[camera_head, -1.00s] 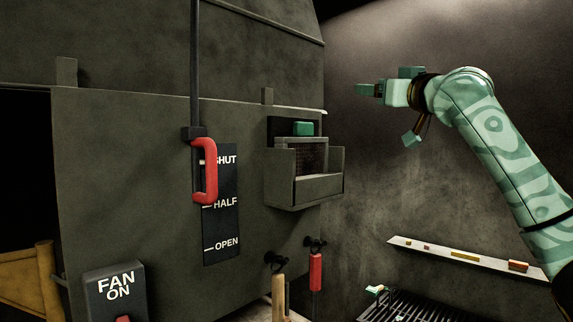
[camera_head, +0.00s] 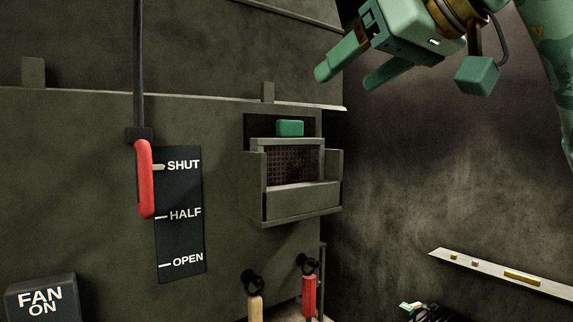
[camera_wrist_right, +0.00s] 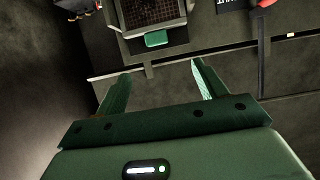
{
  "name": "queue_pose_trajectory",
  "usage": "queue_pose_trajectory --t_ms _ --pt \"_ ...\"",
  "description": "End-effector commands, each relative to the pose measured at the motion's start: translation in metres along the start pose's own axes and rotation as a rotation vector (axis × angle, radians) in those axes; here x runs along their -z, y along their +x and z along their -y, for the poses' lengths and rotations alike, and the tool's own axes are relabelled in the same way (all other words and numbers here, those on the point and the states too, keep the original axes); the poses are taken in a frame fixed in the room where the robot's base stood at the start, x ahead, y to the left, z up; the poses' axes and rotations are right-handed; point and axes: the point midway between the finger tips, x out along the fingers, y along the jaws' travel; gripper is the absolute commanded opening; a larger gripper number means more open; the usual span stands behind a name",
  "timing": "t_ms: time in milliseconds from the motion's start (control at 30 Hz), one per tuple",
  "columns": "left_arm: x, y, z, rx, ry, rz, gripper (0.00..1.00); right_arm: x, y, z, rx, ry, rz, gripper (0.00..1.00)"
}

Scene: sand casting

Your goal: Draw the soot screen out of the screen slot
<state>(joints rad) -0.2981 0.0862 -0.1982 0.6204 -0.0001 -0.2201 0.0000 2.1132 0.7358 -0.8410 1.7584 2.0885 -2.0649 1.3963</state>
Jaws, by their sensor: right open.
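The soot screen (camera_head: 296,163) is a dark, rusty mesh panel with a pale top bar, standing in the screen slot (camera_head: 300,200), a grey open-fronted holder on the wall. A green block-shaped grip (camera_head: 290,128) sits just above its top bar. In the right wrist view the mesh (camera_wrist_right: 150,12) and green grip (camera_wrist_right: 156,40) show upside down at the top. My right gripper (camera_head: 347,79) is open and empty, above and to the right of the slot, apart from the grip. The screen's lower part is hidden by the holder's front. My left gripper is not in view.
A red-handled lever (camera_head: 145,180) hangs left of the slot beside a SHUT/HALF/OPEN plate (camera_head: 180,240). Two handled tools, one tan (camera_head: 255,307) and one red (camera_head: 309,295), hang below. A narrow shelf (camera_head: 500,272) with small pieces is at right. A ledge runs above the slot.

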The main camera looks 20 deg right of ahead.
Motion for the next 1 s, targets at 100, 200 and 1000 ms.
queue_pose_trajectory --t_ms 100,200,1000 --pt "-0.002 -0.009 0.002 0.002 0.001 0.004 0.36 0.001 0.030 0.000 0.003 0.000 0.008 0.71" --pt "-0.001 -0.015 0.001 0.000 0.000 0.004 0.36 0.002 0.055 0.001 0.005 0.001 0.006 0.71" --pt "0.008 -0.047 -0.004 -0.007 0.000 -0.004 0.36 0.001 0.148 0.000 0.001 0.001 0.000 0.71"
